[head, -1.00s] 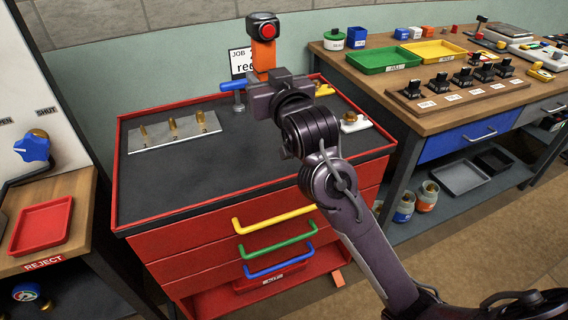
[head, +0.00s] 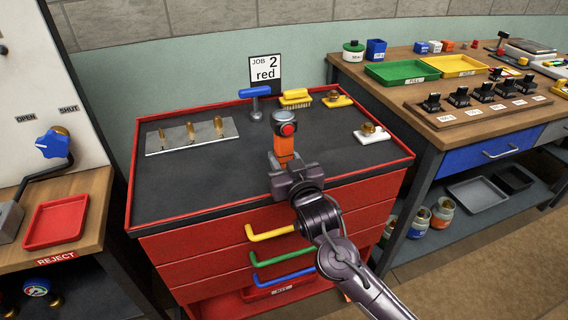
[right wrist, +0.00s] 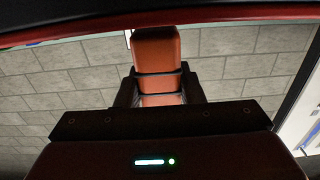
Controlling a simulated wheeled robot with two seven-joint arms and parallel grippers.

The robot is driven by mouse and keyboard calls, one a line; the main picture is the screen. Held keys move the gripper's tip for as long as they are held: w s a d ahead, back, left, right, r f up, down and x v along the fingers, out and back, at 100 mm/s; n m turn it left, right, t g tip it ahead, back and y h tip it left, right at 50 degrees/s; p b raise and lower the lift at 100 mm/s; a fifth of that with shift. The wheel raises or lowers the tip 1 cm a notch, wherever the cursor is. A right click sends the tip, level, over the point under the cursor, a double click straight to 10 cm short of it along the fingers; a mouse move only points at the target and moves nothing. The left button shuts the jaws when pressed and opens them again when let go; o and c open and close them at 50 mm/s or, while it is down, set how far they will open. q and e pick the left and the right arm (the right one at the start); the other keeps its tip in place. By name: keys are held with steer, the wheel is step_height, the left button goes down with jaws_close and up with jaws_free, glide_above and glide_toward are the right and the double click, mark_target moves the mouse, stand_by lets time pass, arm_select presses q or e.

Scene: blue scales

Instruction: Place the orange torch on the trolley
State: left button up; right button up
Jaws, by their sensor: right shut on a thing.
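The orange torch (head: 283,143) has an orange body and a dark head with a red disc on its side. My right gripper (head: 291,168) is shut on its lower part and holds it upright, head up. In the head view it shows in front of the black top of the red trolley (head: 205,183), near the front edge; whether it touches the top I cannot tell. In the right wrist view the torch's orange body (right wrist: 158,65) stands between the dark fingers. My left gripper is not in view.
On the trolley top are a metal plate with brass pegs (head: 190,136), a blue-handled tool (head: 255,100), a yellow brush (head: 296,97) and brass-knobbed pieces (head: 371,133). The middle and left front are clear. A bench (head: 420,97) with trays stands right; a red reject tray (head: 56,222) sits left.

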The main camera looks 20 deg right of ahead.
steer(key=shift+f, duration=0.8)
steer(key=o, duration=0.9)
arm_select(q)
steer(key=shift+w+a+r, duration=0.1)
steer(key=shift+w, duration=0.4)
arm_select(e)
steer(key=o, duration=0.3)
